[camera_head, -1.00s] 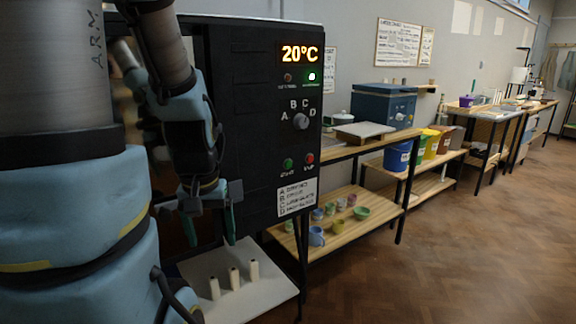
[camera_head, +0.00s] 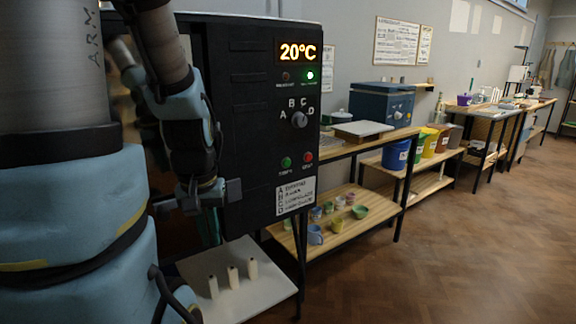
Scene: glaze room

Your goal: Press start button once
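The black kiln control panel (camera_head: 250,120) has a round green button (camera_head: 286,162) at lower left and a round red button (camera_head: 308,157) to its right. The small labels under them are too blurred to read. My gripper (camera_head: 209,238) hangs left of the panel, pointing down, apart from both buttons. Its teal fingers are together, with nothing visible between them. A grey knob (camera_head: 299,120) sits among the letters A, B, C and D above the buttons. The display (camera_head: 298,52) reads 20°C. A green lamp (camera_head: 310,76) is lit; the lamp (camera_head: 286,77) beside it is dark red.
A pale shelf (camera_head: 245,292) with three upright white posts (camera_head: 233,277) lies below my gripper. A white legend card (camera_head: 295,196) is under the buttons. A wooden bench (camera_head: 345,152) with cups and bowls on its lower shelf stands right of the panel. The floor at right is clear.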

